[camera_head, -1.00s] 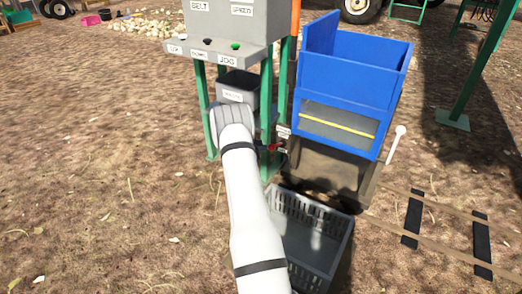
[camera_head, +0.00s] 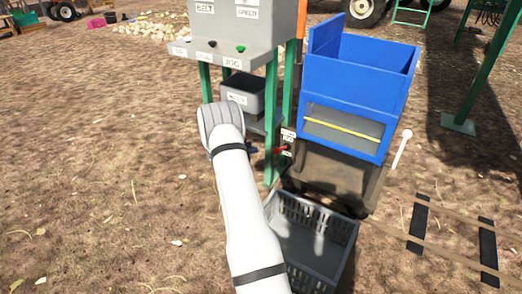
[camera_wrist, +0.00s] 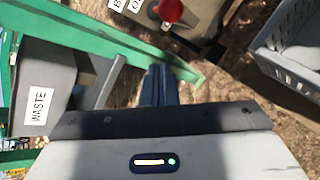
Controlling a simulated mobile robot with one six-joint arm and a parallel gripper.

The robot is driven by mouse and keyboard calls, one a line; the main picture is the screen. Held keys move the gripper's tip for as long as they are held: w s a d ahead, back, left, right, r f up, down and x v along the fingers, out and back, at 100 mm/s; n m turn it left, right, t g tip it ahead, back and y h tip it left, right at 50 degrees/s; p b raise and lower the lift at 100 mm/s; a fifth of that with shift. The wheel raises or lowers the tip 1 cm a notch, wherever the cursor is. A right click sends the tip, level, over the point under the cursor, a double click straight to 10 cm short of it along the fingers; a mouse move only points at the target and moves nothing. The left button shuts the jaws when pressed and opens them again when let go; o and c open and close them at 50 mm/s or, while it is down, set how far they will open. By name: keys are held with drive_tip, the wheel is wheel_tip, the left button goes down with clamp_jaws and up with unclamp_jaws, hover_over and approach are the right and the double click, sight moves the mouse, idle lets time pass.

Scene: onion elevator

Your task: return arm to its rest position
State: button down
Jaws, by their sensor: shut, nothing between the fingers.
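My white arm (camera_head: 240,205) reaches up from the bottom of the head view towards the green-legged control stand.
The control stand (camera_head: 235,35) has a waste bin (camera_head: 242,95) under it. A blue hopper (camera_head: 350,85) stands to the right. A grey crate (camera_head: 315,240) sits on the ground beside my arm. A green post (camera_head: 480,70) stands far right. Open ground (camera_head: 80,180) lies left.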

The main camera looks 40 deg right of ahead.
drive_tip(key=p+v, duration=0.1)
drive_tip(key=v, duration=0.5)
drive_tip(key=shift+r, duration=0.35)
drive_tip(key=s+a+r+m+y+p, duration=0.15)
drive_tip(key=s+a+r+p, duration=0.35)
drive_tip(key=r, duration=0.6)
drive_tip(key=s+a+r+m+y+p, duration=0.15)
drive_tip(key=a+r+p, duration=0.4)
drive_tip(key=r, duration=0.55)
drive_tip(key=s+a+r+m+y+p, duration=0.1)
drive_tip(key=s+a+r+m+p, duration=0.1)
drive_tip(key=s+a+r+p, duration=0.65)
drive_tip(key=s+a+r+m+t+y+p, duration=0.1)
drive_tip(key=s+a+r+y+p, duration=0.3)
drive_tip(key=s+a+r, duration=0.5)
drive_tip(key=s+a+r+m+t+y+p, duration=0.1)
drive_tip(key=s+a+r+m+y+p, duration=0.2)
drive_tip(key=s+a+r+p, duration=0.5)
drive_tip(key=a+r+y, duration=0.1)
drive_tip(key=a+r, duration=0.2)
drive_tip(key=r, duration=0.4)
drive_tip(key=shift+s, duration=0.35)
